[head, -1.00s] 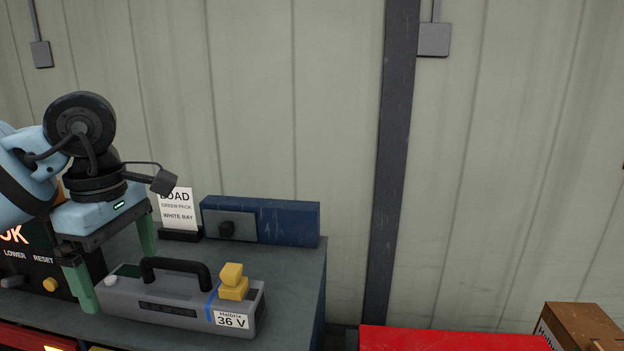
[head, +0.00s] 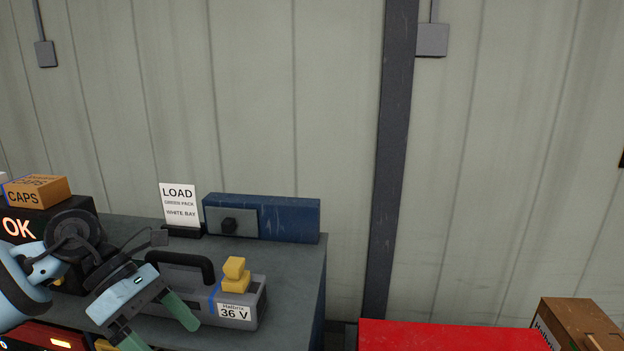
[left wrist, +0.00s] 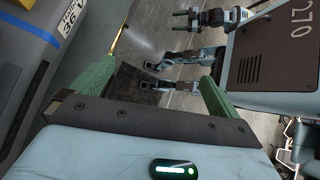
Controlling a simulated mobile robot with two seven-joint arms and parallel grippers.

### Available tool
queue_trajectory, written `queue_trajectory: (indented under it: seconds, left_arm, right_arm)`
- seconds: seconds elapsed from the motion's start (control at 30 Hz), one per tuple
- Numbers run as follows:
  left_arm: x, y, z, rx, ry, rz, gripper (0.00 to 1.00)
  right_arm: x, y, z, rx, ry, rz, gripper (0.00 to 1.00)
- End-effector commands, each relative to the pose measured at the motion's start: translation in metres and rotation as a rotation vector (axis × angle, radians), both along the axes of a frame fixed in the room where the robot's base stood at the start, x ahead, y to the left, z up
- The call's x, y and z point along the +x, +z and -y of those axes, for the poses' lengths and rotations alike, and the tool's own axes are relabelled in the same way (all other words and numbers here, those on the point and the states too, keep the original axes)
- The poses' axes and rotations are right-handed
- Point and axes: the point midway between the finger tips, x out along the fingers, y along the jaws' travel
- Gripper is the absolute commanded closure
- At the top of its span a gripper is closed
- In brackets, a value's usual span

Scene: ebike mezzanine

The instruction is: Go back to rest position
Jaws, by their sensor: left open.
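My left gripper (head: 158,326) is open and empty. It is in front of the grey 36 V battery pack (head: 250,302) and overlaps its left part in the head view. In the left wrist view, the open green fingers (left wrist: 160,78) have only floor and parts of my body between and beyond them. The pack (left wrist: 50,45) is at the left there, apart from the fingers. What looks like my right gripper (left wrist: 186,22) is small at the top of the left wrist view, its jaw state unclear.
The grey bench top (head: 290,280) holds a sign (head: 178,205), a blue block-like fixture (head: 285,220) and a black OK box (head: 60,212) with a CAPS carton (head: 38,190) on it. A red surface (head: 450,337) and a brown carton (head: 580,322) are at lower right.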

Motion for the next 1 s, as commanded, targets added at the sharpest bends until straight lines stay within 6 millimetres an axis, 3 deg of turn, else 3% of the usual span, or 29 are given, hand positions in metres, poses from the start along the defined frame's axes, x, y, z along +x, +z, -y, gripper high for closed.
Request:
queue_trajectory:
  seconds: [0.2, 0.47, 0.77, 1.0]
  left_arm:
    - [-0.009, -0.030, 0.033, -0.303, 0.210, -0.236, 0.00]
    - [-0.004, -0.057, 0.041, -0.588, 0.529, -0.530, 0.00]
    - [0.007, -0.109, 0.013, -0.817, 0.964, -0.867, 0.00]
    - [-0.001, -0.181, -0.037, -0.937, 1.415, -1.143, 0.00]
  right_arm:
    - [-0.001, -0.002, 0.001, -0.002, 0.001, -0.005, 0.37]
    - [-0.001, -0.002, 0.001, -0.004, 0.003, -0.004, 0.37]
    - [0.000, 0.000, 0.001, -0.003, 0.003, 0.001, 0.37]
    - [0.000, 0.001, 0.001, -0.002, 0.003, 0.003, 0.37]
